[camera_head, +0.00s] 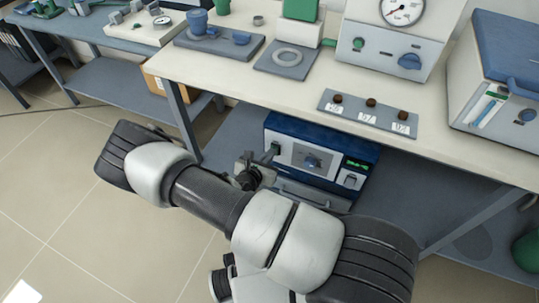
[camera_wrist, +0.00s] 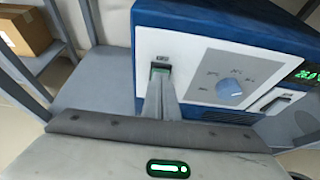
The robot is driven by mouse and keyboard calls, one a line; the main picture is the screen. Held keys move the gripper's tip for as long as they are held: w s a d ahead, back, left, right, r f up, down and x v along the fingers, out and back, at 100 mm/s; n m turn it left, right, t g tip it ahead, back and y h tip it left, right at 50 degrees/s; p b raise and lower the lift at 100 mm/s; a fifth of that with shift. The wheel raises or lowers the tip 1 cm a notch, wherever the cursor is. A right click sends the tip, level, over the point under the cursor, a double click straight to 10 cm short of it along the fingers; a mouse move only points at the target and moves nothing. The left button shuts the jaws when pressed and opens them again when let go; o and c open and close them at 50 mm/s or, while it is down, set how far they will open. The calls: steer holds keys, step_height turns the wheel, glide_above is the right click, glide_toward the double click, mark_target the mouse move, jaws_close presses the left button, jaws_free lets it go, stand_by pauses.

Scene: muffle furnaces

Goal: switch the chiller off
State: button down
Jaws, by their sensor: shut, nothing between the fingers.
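The chiller (camera_head: 322,129) is a blue box with a pale front panel on the shelf under the bench; it also shows in the wrist view (camera_wrist: 225,22). Its panel has a blue dial (camera_wrist: 229,90) in the middle, a lit green display (camera_wrist: 308,73) and a rocker switch (camera_wrist: 278,101) at the right. At the panel's left, under a small label (camera_wrist: 162,58), a small control with a green patch (camera_wrist: 160,72) is mostly hidden by my fingers. My gripper (camera_wrist: 160,84) is shut and empty, its tips at this control; contact cannot be told.
The bench top (camera_head: 230,72) overhangs the chiller, with a plate of several dark knobs (camera_head: 369,114) above it. A bench leg (camera_head: 183,118) stands left of my gripper. A cardboard box (camera_wrist: 24,32) sits further left. The shelf beside the chiller is clear.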

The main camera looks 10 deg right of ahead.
steer(key=shift+w+d+r+p, duration=0.15)
steer(key=shift+w+p, duration=0.05)
steer(key=shift+p, duration=0.2)
steer(key=shift+r+p, duration=0.8)
steer(key=shift+p, duration=0.05)
steer(key=shift+s, duration=0.1)
